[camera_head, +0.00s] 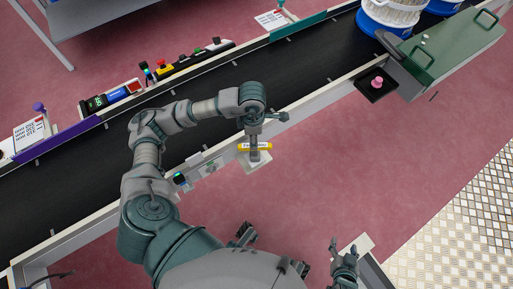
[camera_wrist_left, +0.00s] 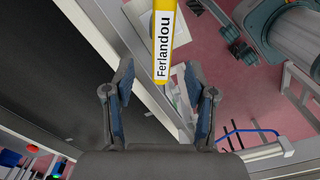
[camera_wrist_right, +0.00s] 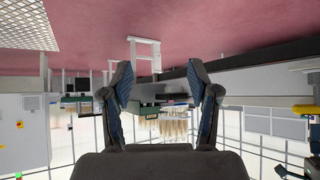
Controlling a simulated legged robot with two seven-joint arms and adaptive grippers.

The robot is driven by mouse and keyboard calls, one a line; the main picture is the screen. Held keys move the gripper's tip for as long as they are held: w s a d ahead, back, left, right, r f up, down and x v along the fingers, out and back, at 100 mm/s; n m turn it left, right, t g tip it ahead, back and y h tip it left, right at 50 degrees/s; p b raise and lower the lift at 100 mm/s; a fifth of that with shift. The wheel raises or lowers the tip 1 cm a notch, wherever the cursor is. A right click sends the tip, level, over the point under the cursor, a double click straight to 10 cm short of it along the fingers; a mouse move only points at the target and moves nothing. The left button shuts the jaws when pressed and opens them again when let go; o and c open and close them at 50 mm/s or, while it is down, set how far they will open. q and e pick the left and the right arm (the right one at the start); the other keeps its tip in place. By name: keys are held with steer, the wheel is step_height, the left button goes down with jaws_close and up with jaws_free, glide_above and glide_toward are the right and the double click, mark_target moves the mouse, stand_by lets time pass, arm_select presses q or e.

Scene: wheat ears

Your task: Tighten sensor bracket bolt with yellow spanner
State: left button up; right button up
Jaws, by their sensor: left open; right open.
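A yellow spanner (camera_head: 262,147) with a white label lies over a pale plate (camera_head: 249,164) on the near side of the conveyor frame. I cannot make out the bracket bolt clearly.
The black conveyor belt (camera_head: 312,72) runs diagonally behind the spanner. A small dark sensor-like box (camera_head: 180,180) sits on its near rail. A green box (camera_head: 453,45) and a pink knob on a black plate (camera_head: 377,95) stand right. The pink floor (camera_head: 370,165) is clear.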

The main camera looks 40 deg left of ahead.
mark_target(255, 151)
arm_select(q)
steer(key=f, duration=0.1)
steer(key=f+b, duration=0.1)
steer(key=f, duration=0.3)
steer(key=shift+d+f, duration=0.15)
steer(key=shift+d, duration=0.1)
steer(key=shift+f, duration=0.45)
steer(key=shift+r, duration=0.1)
arm_select(e)
steer(key=w+r+t, duration=0.1)
steer(key=w+a+r+t, duration=0.1)
steer(key=w+r+t, duration=0.1)
steer(key=shift+w+a+y, duration=0.3)
steer(key=shift+w+y, duration=0.1)
arm_select(q)
jaws_close()
